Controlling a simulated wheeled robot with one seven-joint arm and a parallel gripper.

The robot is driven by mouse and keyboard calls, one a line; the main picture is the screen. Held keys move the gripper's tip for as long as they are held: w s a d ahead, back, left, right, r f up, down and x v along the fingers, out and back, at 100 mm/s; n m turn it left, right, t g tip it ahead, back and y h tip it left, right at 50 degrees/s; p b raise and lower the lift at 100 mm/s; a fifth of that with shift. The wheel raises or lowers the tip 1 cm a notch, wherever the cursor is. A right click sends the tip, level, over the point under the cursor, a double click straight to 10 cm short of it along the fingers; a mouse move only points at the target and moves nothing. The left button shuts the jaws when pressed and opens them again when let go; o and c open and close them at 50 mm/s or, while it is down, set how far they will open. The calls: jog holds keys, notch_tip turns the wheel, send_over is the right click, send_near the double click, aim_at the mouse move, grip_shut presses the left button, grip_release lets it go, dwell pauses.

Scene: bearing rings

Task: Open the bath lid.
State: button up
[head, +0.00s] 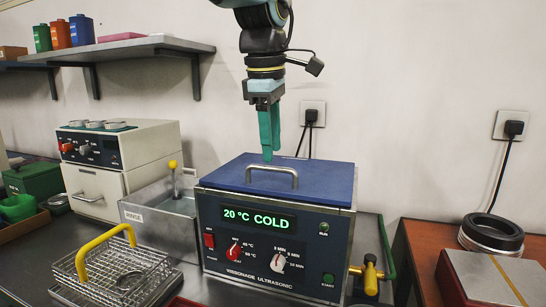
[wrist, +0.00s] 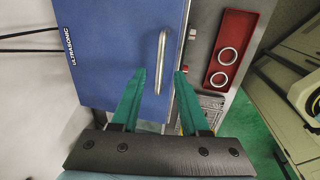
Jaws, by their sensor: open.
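The ultrasonic bath (head: 290,245) stands on the dark bench, its display reading 20 °C COLD. Its flat blue lid (head: 325,180) lies closed on top, with a silver bar handle (head: 272,178) near the front edge. My gripper (head: 268,158) points down just above the handle in the head view. In the wrist view, the green fingers of my gripper (wrist: 160,72) are open and empty, and the handle (wrist: 161,75) appears between them. The lid (wrist: 105,45) also shows there. The exact gap between fingertips and handle is hard to tell.
A rinse tank (head: 165,215) stands close left of the bath, with a wire basket (head: 112,272) with a yellow handle in front. A yellow valve (head: 370,272) is at the bath's right. A shelf (head: 110,50) hangs at upper left. A brown table (head: 425,250) stands at right.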

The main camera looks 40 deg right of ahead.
aim_at(272, 187)
jog(key=shift+w+d+f, duration=0.1)
jog(key=shift+f, duration=0.7)
jog(key=shift+w+d+f, duration=0.1)
jog(key=shift+f, duration=0.7)
grip_shut()
